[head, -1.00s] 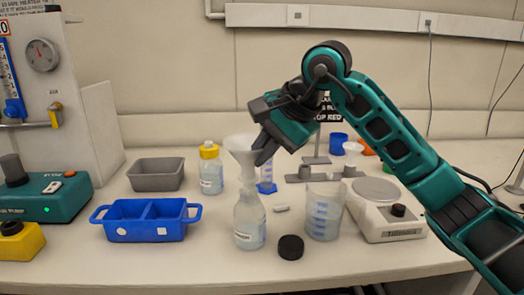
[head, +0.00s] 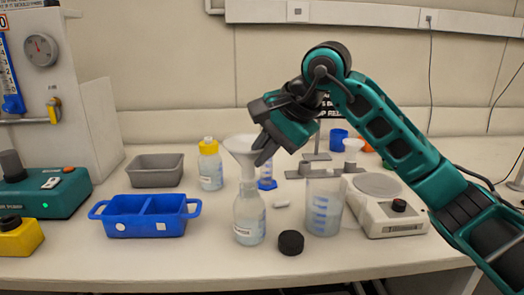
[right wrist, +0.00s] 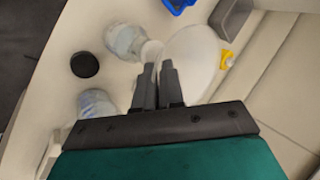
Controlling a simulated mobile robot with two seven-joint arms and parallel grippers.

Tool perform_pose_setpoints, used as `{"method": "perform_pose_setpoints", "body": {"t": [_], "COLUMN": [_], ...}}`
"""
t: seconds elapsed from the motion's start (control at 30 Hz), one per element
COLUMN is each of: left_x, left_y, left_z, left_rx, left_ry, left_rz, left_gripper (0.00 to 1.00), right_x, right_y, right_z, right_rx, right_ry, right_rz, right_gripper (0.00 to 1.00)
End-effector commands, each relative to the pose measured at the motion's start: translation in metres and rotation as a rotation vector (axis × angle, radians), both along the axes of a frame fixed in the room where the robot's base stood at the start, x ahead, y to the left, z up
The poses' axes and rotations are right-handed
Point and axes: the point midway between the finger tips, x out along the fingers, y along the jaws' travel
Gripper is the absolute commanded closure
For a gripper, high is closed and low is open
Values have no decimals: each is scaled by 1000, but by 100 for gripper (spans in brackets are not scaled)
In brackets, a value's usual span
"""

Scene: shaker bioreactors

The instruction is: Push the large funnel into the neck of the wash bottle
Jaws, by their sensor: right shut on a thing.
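The large white funnel (head: 243,148) stands upright over the wash bottle (head: 249,219), a clear bottle with a label on the bench. Its stem meets the bottle's neck; how deep the stem sits inside I cannot tell. My right gripper (head: 262,157) is shut on the funnel at its right side. In the right wrist view the funnel (right wrist: 192,62) lies just beyond the fingertips (right wrist: 158,66), and the bottle (right wrist: 124,40) shows to its left. My left gripper is not in view.
A black cap (head: 291,243) and a clear beaker (head: 323,207) stand right of the bottle. A blue two-part tray (head: 118,227) is to its left. A yellow-capped bottle (head: 210,168) and a grey bin (head: 155,172) stand behind. A scale (head: 390,220) is at right.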

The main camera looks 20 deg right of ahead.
Motion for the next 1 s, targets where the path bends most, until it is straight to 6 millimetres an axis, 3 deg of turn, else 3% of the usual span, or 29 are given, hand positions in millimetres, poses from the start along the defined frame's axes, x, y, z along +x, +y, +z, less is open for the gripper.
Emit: {"method": "perform_pose_setpoints", "body": {"t": [1.0], "left_x": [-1], "left_y": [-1], "left_z": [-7], "left_rx": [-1], "left_ry": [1], "left_rz": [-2], "left_gripper": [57], "right_x": [0], "right_y": [0], "right_z": [-8], "right_rx": [1], "right_ry": [-1], "right_rz": [0], "right_gripper": [100]}}
